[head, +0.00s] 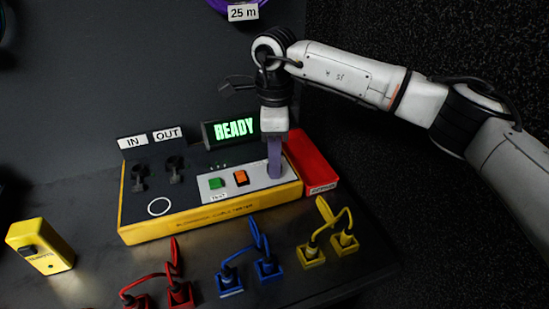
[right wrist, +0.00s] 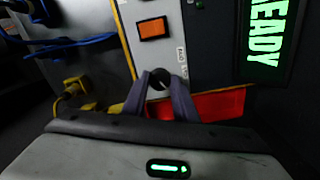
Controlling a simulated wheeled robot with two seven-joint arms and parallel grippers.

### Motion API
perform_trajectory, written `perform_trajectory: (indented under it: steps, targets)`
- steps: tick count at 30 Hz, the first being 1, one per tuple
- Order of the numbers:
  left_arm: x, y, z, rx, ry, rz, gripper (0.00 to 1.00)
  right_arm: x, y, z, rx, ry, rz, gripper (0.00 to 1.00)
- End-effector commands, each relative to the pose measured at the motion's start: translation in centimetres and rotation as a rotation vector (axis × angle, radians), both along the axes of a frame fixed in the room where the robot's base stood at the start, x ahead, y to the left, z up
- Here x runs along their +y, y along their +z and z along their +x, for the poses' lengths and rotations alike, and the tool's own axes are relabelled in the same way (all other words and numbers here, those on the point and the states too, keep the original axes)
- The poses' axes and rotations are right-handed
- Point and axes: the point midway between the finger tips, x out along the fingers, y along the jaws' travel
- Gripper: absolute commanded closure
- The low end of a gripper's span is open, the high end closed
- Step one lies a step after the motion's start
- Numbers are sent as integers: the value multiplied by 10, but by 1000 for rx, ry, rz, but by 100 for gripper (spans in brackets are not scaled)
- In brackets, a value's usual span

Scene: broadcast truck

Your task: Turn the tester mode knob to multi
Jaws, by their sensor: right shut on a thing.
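The yellow-edged tester (head: 150,228) sits on the dark counter in the head view. Its grey panel has a green button (head: 215,183) and an orange button (head: 241,177). My right gripper (head: 275,174) points down at the panel's right end, right of the orange button. In the right wrist view its two purple fingers (right wrist: 162,92) are shut on the dark round mode knob (right wrist: 160,78). The head view hides the knob behind the fingers. The knob's setting cannot be read; small panel lettering beside it is unclear. My left gripper is not in view.
A lit READY display (head: 234,129) stands behind the panel. A red tray (head: 314,160) adjoins the tester's right end. Red (head: 172,270), blue (head: 255,245) and yellow (head: 325,215) cables stand in front. A yellow remote unit (head: 42,245) is at left.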

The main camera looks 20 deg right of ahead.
Motion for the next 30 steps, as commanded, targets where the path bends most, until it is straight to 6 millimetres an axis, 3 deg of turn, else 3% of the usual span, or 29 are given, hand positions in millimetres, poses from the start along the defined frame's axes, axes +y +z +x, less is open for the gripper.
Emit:
perform_trajectory:
  steps: [4, 5, 8, 20, 30]
  targets:
    - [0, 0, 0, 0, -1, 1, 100, -1, 0, 0, 1, -3, -1, 96]
    - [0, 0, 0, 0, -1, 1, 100, -1, 0, 0, 1, -3, -1, 72]
    - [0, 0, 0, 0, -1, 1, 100, -1, 0, 0, 1, -2, -1, 55]
    - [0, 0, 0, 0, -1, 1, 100, 0, 8, 0, 0, -1, 0, 55]
    - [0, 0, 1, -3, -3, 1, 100, 0, 71, 1, -3, -1, 0, 55]
